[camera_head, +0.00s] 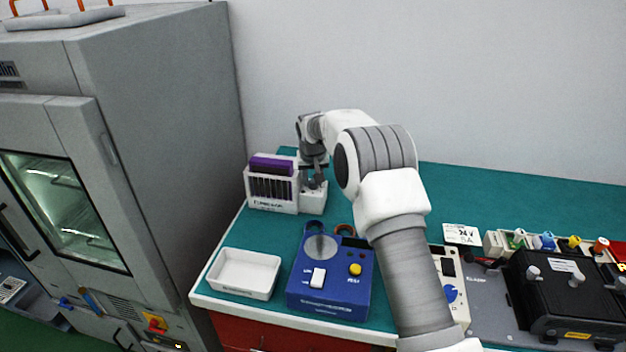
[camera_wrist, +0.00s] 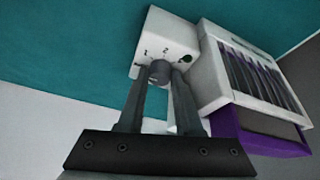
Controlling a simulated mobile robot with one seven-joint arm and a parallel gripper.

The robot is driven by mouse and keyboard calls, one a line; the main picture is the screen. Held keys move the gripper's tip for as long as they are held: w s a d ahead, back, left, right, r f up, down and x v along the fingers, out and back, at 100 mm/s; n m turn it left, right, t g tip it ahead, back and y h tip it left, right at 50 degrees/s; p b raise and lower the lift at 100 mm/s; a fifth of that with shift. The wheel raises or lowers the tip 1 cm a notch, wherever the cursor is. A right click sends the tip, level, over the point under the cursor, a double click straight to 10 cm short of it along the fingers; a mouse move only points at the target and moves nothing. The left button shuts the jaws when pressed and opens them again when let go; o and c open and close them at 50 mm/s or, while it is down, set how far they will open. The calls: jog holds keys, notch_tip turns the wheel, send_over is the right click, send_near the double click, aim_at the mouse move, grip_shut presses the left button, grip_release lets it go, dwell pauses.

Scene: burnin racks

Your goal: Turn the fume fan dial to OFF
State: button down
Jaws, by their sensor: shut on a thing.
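The fume fan control is a small white box (camera_head: 313,198) beside the fume unit at the back left of the bench. In the wrist view the white box (camera_wrist: 158,40) has a dark round dial (camera_wrist: 160,72) on its face, with the marks 1 and 2 and a green spot near it. My gripper (camera_wrist: 160,82) is shut on the dial, one finger on each side. In the head view my gripper (camera_head: 314,182) is down at the white box, and the dial is hidden there. The dial's pointer and any OFF mark cannot be made out.
The white fume unit (camera_head: 271,204) with a purple filter (camera_head: 271,165) stands right against the left of the box. A blue tester (camera_head: 330,297) and an empty white tray (camera_head: 243,273) lie in front. A grey cabinet (camera_head: 170,120) stands left. The back wall is close behind.

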jog(key=shift+d+n+y, duration=0.15)
jog(key=shift+n+y, duration=0.55)
jog(key=shift+n, duration=1)
jog(key=c, duration=0.9)
grip_release()
jog(key=shift+o, duration=0.2)
jog(key=v, duration=1.7)
jog(key=shift+r, duration=0.3)
